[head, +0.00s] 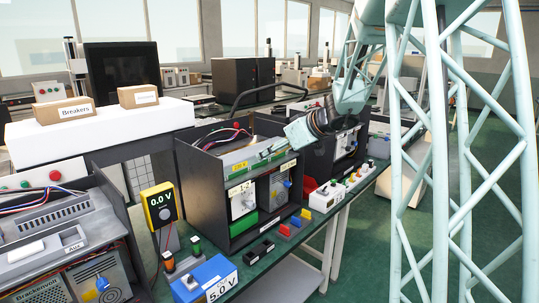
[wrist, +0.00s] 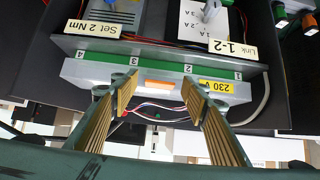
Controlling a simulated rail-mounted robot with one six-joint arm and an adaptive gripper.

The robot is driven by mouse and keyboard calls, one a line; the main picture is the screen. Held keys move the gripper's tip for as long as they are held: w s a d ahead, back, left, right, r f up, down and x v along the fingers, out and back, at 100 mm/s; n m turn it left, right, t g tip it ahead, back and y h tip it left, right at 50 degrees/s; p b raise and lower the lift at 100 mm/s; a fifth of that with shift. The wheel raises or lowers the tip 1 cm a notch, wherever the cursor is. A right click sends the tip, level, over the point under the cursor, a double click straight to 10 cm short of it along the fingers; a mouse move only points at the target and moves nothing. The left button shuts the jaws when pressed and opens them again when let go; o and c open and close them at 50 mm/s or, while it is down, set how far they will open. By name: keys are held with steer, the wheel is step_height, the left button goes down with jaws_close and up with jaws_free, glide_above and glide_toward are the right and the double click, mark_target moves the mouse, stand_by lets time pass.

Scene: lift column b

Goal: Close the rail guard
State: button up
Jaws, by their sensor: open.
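In the wrist view, seen upside down, a long grey bar (wrist: 90,75) with an orange tab (wrist: 160,84) and a yellow 230 V label runs along a green strip (wrist: 150,65) numbered 1 to 4. The bar looks like the rail guard, but I cannot tell how far it stands open. My gripper (wrist: 160,95) is open, with one finger on each side of the orange tab. The jaws appear empty, and I cannot tell whether they touch the bar. In the head view my gripper (head: 272,149) is over the top of the middle black cabinet (head: 203,190), partly hiding the bar.
A blue 5.0 V box (head: 205,279), a yellow 0.0 V meter (head: 161,205) and several coloured pieces stand on the green bench in front. Another open cabinet (head: 60,260) is at the left. Wires (wrist: 160,112) hang below the bar in the wrist view.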

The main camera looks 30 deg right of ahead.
steer(key=v, duration=1.1)
steer(key=shift+s, duration=0.1)
stand_by(0.5)
steer(key=s+a+r+g, duration=0.1)
steer(key=s+a+g, duration=0.1)
steer(key=s+a, duration=1)
steer(key=s+a+r+g, duration=0.1)
steer(key=s+a+g, duration=0.1)
steer(key=s+a, duration=1.05)
steer(key=s+a+f+m+g+h, duration=0.2)
steer(key=s+m+h, duration=0.1)
steer(key=s, duration=2)
steer(key=shift+s+f+m+h+p, duration=0.25)
steer(key=shift+s+m+h+p, duration=0.05)
steer(key=shift+m, duration=0.2)
